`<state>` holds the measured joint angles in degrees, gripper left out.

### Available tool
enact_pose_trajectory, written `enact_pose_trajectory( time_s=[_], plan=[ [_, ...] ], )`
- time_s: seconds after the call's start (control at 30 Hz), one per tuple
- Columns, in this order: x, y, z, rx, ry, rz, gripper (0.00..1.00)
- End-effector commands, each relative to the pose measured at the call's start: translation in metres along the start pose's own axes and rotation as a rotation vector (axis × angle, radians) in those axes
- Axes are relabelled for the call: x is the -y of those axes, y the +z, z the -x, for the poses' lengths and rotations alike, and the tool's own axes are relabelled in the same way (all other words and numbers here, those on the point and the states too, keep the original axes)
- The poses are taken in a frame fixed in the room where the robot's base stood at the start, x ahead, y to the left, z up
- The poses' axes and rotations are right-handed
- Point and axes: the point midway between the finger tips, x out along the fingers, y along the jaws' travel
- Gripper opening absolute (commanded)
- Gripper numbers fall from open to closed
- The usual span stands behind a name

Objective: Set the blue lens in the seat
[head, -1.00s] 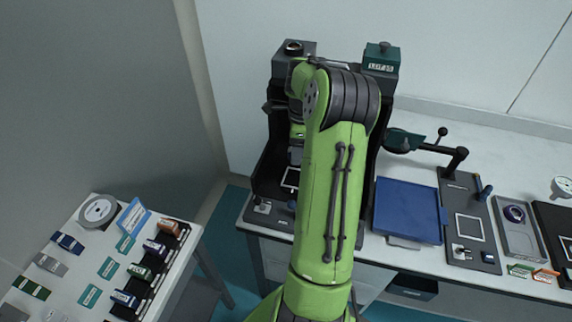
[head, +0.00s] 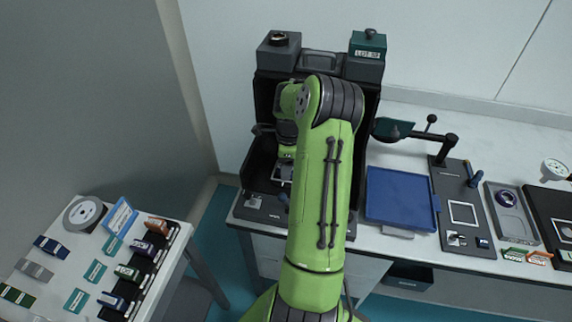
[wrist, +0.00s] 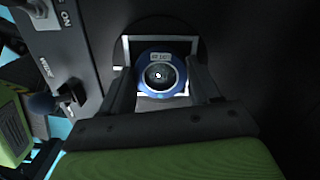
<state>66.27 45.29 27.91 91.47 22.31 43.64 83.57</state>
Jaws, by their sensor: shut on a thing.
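The blue lens (wrist: 143,78), a blue ring with a dark glass centre and a small label, is between the two fingers of my gripper (wrist: 162,88) in the wrist view. My gripper is shut on it. Behind the lens is a white square outline (wrist: 186,42) on a dark surface, which looks like the seat. The lens covers most of its inside, and I cannot tell whether the lens touches it. In the head view my gripper (head: 284,164) is low inside the black station (head: 257,165), and my arm hides much of it.
A switch panel (wrist: 67,50) and a dark blue knob (wrist: 42,103) are close on the left in the wrist view. In the head view a blue tray (head: 400,198) and a grey plate (head: 463,190) lie to the right. A side table (head: 65,262) with small labelled blocks stands at left.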

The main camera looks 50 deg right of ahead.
Motion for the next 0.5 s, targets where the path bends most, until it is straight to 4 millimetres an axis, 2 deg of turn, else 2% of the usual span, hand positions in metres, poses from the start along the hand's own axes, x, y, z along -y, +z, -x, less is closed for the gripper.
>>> enact_pose_trajectory(
  time_s=[0.03, 0.27, 0.3, 0.43, 0.5],
  plan=[
    [-0.0015, -0.0007, -0.0064, -0.001, 0.006, 0.000, 0.25],
    [-0.0033, -0.0015, -0.0138, -0.002, 0.013, 0.001, 0.25],
    [-0.0037, -0.0017, -0.0141, -0.002, 0.014, 0.001, 0.66],
    [-0.0039, -0.0023, -0.0143, -0.003, 0.015, 0.000, 0.86],
    [-0.0041, -0.0026, -0.0145, -0.004, 0.016, -0.001, 0.87]
  ],
)
